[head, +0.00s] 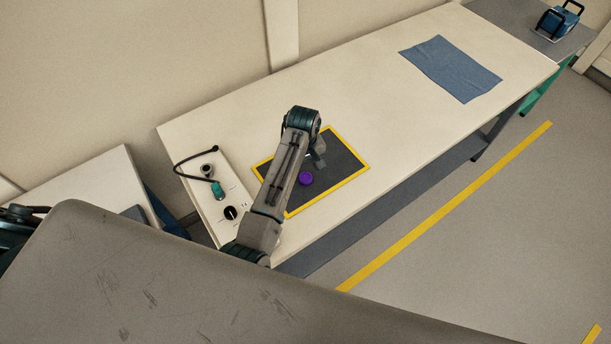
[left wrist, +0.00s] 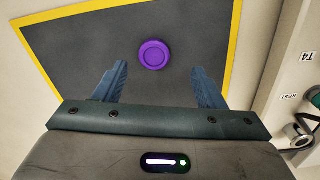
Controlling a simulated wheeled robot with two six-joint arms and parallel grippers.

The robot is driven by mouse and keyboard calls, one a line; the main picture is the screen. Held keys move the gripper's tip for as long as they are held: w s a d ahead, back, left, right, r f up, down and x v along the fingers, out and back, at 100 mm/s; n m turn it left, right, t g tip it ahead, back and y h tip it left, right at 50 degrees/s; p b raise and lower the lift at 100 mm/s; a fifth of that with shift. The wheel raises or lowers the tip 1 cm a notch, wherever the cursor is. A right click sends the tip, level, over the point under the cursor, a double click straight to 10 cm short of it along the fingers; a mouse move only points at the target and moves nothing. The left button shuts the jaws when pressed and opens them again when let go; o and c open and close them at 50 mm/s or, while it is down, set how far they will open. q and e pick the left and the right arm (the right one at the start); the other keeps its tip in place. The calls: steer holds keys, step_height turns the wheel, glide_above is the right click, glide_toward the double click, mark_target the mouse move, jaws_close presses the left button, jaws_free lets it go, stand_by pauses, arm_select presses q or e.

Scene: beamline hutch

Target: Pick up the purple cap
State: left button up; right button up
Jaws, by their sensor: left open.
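The purple cap (head: 305,178) is a small round disc lying on a dark mat (head: 343,170) with a yellow border on the long pale table. In the left wrist view the cap (left wrist: 154,54) shows whole, just beyond and between the fingertips, left of centre. My left gripper (left wrist: 160,70) is open, with two blue fingers apart and nothing between them. In the head view my left gripper (head: 318,160) is over the mat close to the cap, partly hidden by its own wrist. My right gripper is not seen.
A blue cloth (head: 450,68) lies at the table's far right. A teal device (head: 558,22) stands on a grey bench beyond. The table between mat and cloth is clear.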

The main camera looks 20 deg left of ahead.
mark_target(306, 177)
arm_select(q)
steer(key=f+p, duration=0.1)
steer(key=f, duration=0.1)
steer(key=f+p, duration=0.1)
steer(key=shift+w+d+f, duration=0.15)
steer(key=shift+w+f, duration=0.2)
steer(key=shift+w, duration=0.05)
steer(key=shift+f, duration=0.85)
steer(key=shift+c, duration=0.2)
steer(key=c, duration=1)
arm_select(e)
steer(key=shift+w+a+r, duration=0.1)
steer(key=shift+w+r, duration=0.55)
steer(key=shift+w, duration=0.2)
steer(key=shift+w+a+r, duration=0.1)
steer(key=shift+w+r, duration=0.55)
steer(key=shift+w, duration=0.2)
